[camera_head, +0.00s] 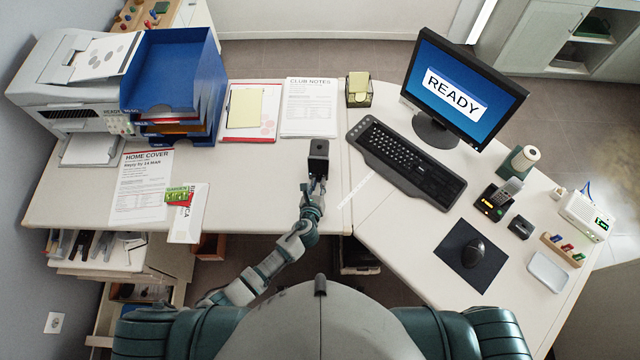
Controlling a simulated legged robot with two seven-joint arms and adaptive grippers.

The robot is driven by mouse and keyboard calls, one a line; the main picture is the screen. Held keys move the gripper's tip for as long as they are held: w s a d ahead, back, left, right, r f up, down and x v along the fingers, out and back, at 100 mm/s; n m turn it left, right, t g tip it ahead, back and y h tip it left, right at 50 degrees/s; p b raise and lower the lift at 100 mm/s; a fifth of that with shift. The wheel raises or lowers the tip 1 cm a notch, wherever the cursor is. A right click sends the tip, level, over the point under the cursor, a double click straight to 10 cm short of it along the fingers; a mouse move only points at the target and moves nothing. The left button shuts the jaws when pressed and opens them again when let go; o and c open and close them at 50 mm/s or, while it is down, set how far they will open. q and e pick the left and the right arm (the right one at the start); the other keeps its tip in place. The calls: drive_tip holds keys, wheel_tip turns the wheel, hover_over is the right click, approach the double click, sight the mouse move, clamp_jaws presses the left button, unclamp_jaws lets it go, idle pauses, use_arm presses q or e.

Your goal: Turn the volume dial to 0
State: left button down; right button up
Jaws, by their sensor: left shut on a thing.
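A small black box-shaped speaker (318,150) stands on the left desk near its front edge, in the middle of the head view. My left gripper (316,181) reaches it from the front, with its fingers shut at the speaker's near face, where the volume dial sits. The fingers hide the dial, so its setting cannot be read. My right gripper is not in view.
A sheet of club notes (310,106) lies behind the speaker. A keyboard (405,165) and a monitor (464,90) reading READY stand to the right. A blue tray stack (172,85) and a printer (65,90) stand left. The desk beside the speaker is clear.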

use_arm(q)
drive_tip(key=shift+d, duration=0.2)
drive_tip(key=c, duration=1)
unclamp_jaws()
drive_tip(key=shift+d, duration=0.1)
drive_tip(key=shift+c, duration=0.2)
drive_tip(key=shift+a, duration=0.2)
drive_tip(key=shift+s+a+r, duration=0.1)
drive_tip(key=shift+s+r, duration=0.05)
drive_tip(key=shift+s, duration=0.2)
drive_tip(key=v, duration=1.1)
